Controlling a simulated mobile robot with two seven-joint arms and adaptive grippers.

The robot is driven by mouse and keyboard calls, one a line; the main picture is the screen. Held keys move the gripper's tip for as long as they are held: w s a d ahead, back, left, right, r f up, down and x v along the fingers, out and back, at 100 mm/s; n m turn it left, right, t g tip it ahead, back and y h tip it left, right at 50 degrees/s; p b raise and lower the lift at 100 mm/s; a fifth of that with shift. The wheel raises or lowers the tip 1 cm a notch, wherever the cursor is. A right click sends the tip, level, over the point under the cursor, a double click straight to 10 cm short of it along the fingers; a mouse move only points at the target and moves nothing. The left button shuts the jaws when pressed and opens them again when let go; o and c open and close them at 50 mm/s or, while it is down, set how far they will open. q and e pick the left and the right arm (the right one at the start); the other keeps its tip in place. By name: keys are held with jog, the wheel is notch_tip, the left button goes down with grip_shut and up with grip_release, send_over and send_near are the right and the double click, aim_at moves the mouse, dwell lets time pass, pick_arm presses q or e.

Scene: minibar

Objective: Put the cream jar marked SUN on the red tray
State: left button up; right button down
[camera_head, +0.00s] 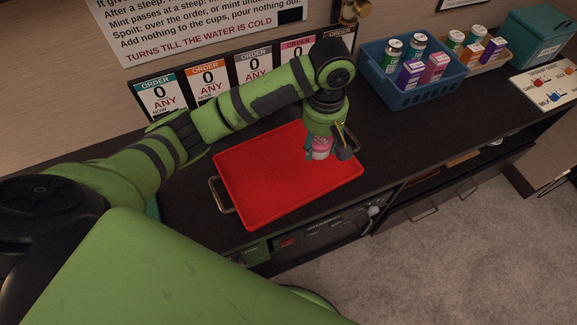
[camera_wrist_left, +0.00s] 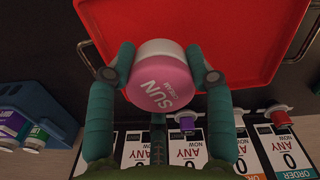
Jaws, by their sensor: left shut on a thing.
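The cream jar (camera_wrist_left: 160,83) has a pink lid with the words SUN and CREAM, and a pale body. It also shows in the head view (camera_head: 321,149), low at my left gripper. My left gripper (camera_wrist_left: 162,72) is shut on the jar, one finger on each side. The red tray (camera_head: 270,182) lies on the dark counter. The jar is over the tray's right part; I cannot tell whether it touches the tray floor. The tray also shows in the left wrist view (camera_wrist_left: 255,30), behind the jar. My right gripper is not in view.
A blue basket (camera_head: 405,92) with several cans and boxes stands right of the tray. A tan bin (camera_head: 484,66) and a teal box (camera_head: 538,38) stand beyond it. Order cards (camera_head: 208,83) line the wall behind the tray. The tray's left and middle are bare.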

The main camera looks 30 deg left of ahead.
pick_arm(q)
jog(key=shift+w+d+r+n, duration=0.1)
jog(key=shift+d+r+n, duration=0.1)
jog(key=shift+n, duration=0.2)
jog(key=shift+a+f, duration=0.15)
jog(key=shift+a, duration=0.25)
send_over(279, 153)
notch_tip(279, 153, down, 6)
jog(key=shift+d+f+p, duration=0.1)
jog(key=shift+f+p, duration=0.1)
jog(key=shift+p, duration=0.25)
jog(key=shift+f, duration=2.1)
jog(key=shift+f, duration=0.1)
jog(key=o, duration=1.2)
notch_tip(279, 153, up, 12)
jog(key=shift+r, duration=0.15)
